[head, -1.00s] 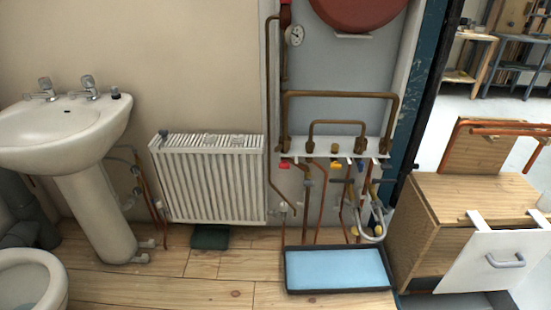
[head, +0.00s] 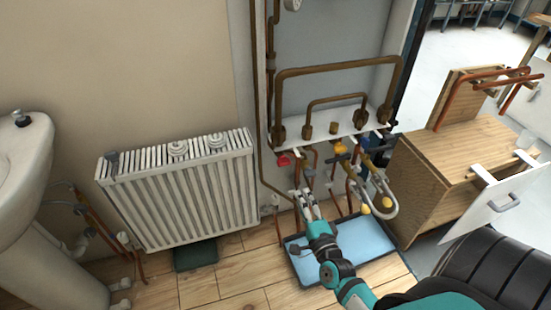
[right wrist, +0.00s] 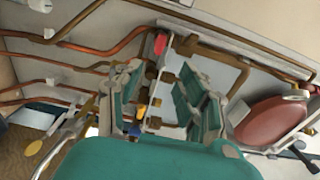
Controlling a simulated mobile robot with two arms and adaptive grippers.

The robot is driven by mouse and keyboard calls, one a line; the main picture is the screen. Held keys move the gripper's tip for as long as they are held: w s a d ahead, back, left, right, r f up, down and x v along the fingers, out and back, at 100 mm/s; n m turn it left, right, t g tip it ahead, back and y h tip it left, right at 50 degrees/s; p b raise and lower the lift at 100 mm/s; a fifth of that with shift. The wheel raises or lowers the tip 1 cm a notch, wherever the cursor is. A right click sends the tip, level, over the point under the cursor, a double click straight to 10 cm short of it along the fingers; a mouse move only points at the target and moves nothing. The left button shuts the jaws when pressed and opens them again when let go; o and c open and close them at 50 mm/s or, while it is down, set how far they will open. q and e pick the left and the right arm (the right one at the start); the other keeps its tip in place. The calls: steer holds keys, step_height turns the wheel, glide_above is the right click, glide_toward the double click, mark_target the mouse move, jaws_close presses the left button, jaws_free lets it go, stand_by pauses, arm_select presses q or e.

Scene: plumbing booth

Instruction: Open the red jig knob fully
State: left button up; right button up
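The red jig knob (head: 283,159) sits at the left end of the white pipe board (head: 322,139), below its front edge. It also shows in the right wrist view (right wrist: 160,43), ahead of the fingers and roughly in line with the gap between them. My right gripper (head: 308,193) is below and a little right of the knob in the head view, above the blue tray. Its two fingers stand apart in the right wrist view (right wrist: 165,88), with no object held and no visible contact with the knob. My left gripper is not in view.
Copper pipes with yellow knobs (head: 340,148) hang right of the red knob. A grey looped pipe (head: 388,205) is further right. The blue tray (head: 375,243) lies below. A white radiator (head: 185,195) stands left, and a wooden cabinet (head: 450,165) stands right.

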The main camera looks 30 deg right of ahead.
mark_target(285, 165)
steer(key=b+x, duration=0.2)
steer(key=x, duration=1.2)
steer(key=shift+w, duration=0.4)
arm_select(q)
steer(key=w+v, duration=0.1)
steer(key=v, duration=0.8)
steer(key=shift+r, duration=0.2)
arm_select(e)
steer(key=shift+w+d, duration=0.25)
steer(key=shift+w, duration=0.45)
steer(key=shift+c, duration=0.3)
jaws_close()
